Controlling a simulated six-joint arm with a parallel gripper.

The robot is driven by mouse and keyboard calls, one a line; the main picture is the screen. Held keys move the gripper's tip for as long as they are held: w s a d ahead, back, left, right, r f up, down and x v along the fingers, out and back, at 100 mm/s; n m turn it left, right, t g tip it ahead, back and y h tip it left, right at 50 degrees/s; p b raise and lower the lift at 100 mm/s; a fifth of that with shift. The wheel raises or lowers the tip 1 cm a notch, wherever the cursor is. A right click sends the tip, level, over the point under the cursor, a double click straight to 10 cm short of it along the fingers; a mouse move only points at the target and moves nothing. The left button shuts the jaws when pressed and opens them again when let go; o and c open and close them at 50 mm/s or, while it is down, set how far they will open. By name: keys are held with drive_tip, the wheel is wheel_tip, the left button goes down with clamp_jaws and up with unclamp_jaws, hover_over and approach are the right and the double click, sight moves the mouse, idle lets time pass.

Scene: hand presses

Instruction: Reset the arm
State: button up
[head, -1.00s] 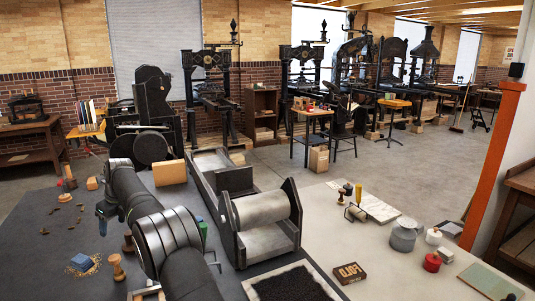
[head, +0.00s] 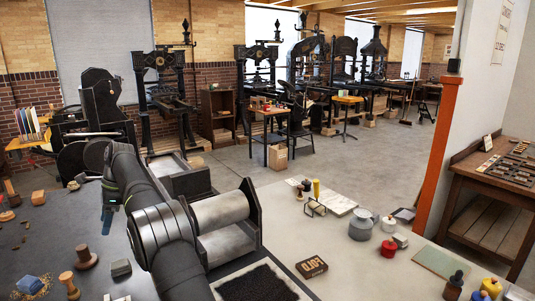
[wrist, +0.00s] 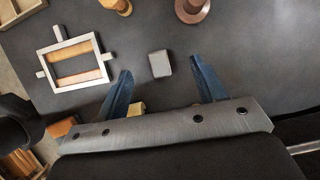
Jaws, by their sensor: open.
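My gripper shows in the wrist view (wrist: 163,85) with its two blue fingers spread apart and nothing between them. It is above the dark table top (wrist: 225,40). A small grey block (wrist: 160,64) lies on the table just beyond the fingertips, apart from them in the picture. In the head view my arm reaches in from the bottom, and one blue finger (head: 108,210) shows beside the arm; the rest of the gripper is hidden there.
A roller press (head: 225,212) stands right of my arm, with a black inked tray (head: 255,285) in front. Wooden stamps (head: 85,257) and a blue block (head: 33,285) stand at left. A metal frame (wrist: 62,48) lies left of my gripper.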

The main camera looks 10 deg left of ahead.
drive_tip(key=s+d+r+n+g+h, duration=0.1)
drive_tip(key=d+r+n+h, duration=0.1)
drive_tip(key=d+n, duration=0.5)
drive_tip(key=shift+d+n+h, duration=0.35)
drive_tip(key=shift+n+h, duration=0.05)
drive_tip(key=shift+n, duration=0.5)
drive_tip(key=shift+r, duration=0.1)
drive_tip(key=shift+o, duration=0.5)
